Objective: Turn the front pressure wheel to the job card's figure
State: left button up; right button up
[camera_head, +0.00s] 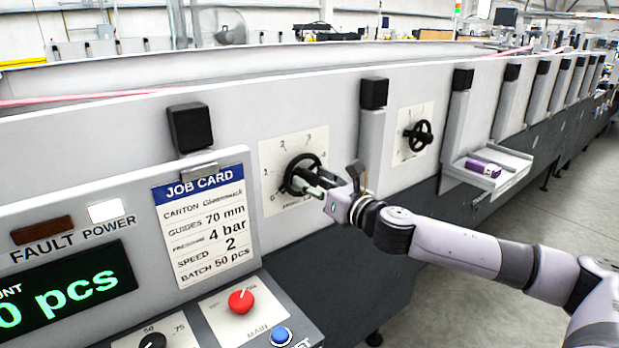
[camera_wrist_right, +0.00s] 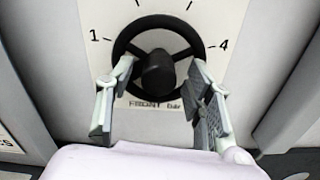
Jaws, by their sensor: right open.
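The front pressure wheel (camera_head: 301,174) is a black handwheel on a pale dial plate (camera_head: 272,158) on the machine's side. In the right wrist view the wheel (camera_wrist_right: 158,68) has a dark hub, with "1" at left, "4" at right and "FRONT" below. My right gripper (camera_head: 325,181) is at the wheel; its open fingers (camera_wrist_right: 160,82) stand at the left and right of the lower rim. I cannot tell whether they touch it. No pointer position is readable. The job card (camera_head: 205,215) reads pressure 4 bar, speed 2, guides 70 mm. My left gripper is not in view.
A second black handwheel (camera_head: 418,135) sits farther right. A small tray (camera_head: 510,163) with a purple box (camera_head: 483,168) juts out beyond it. The control panel with a red knob (camera_head: 241,301) and blue button (camera_head: 281,336) is at front left. Grey floor (camera_head: 470,290) is clear.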

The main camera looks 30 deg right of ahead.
jog(key=shift+s+r, duration=0.1)
jog(key=shift+s, duration=0.15)
jog(key=shift+c, duration=0.4)
jog(key=shift+w, duration=0.1)
grip_shut()
